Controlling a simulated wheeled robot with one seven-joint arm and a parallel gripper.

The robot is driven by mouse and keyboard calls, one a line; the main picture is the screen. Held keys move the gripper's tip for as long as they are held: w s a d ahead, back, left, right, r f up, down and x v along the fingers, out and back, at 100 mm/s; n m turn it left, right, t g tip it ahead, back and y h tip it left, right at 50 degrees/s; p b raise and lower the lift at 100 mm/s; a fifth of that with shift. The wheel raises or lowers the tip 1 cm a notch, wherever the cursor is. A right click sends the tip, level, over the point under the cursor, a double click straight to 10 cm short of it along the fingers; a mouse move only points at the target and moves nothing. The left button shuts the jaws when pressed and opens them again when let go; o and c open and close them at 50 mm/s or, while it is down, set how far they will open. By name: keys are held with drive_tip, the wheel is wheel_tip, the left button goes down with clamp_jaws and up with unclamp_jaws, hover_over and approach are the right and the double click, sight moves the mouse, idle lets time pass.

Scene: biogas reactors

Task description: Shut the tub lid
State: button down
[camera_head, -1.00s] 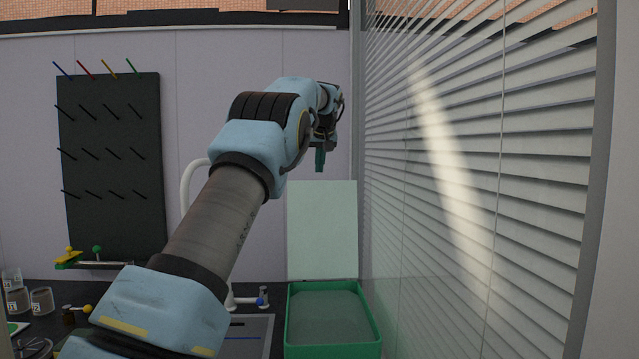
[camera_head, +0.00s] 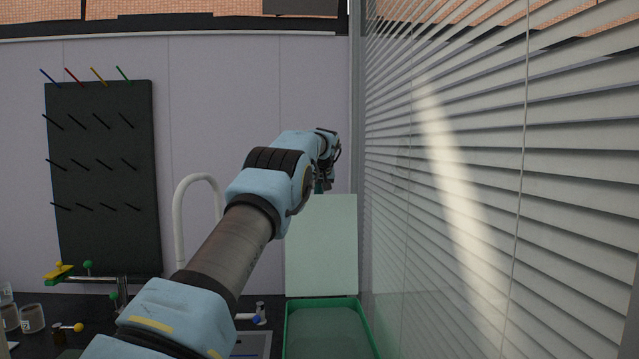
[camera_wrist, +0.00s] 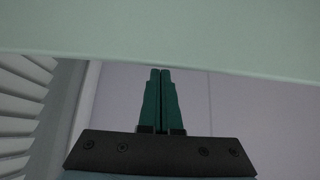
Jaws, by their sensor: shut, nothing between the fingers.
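The green tub (camera_head: 325,308) stands on the dark bench at the lower middle, against the blinds. Its pale green lid (camera_head: 321,246) stands upright at the tub's back edge, open. My gripper (camera_head: 319,187) is at the lid's top edge, its lower part largely hidden there. In the wrist view my gripper (camera_wrist: 160,72) has its green fingers together and empty. The lid (camera_wrist: 160,35) fills the top of that view, with its edge across the fingertips. I cannot tell whether they touch.
A slatted blind wall (camera_head: 460,180) rises close on the right. A dark peg board (camera_head: 100,180) hangs on the back wall. A white curved tap (camera_head: 182,220), a sink (camera_head: 250,345) and jars (camera_head: 32,318) are to the left.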

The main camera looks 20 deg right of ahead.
sight(320, 198)
drive_tip(key=shift+s+a+r, duration=0.1)
drive_tip(key=shift+s+a, duration=0.05)
drive_tip(key=shift+s, duration=0.85)
drive_tip(key=shift+s+a+r, duration=0.1)
drive_tip(key=shift+s+a, duration=0.05)
drive_tip(key=shift+s, duration=0.85)
drive_tip(key=shift+s+f+b, duration=0.1)
drive_tip(key=shift+s+b, duration=0.1)
drive_tip(key=shift+b, duration=0.45)
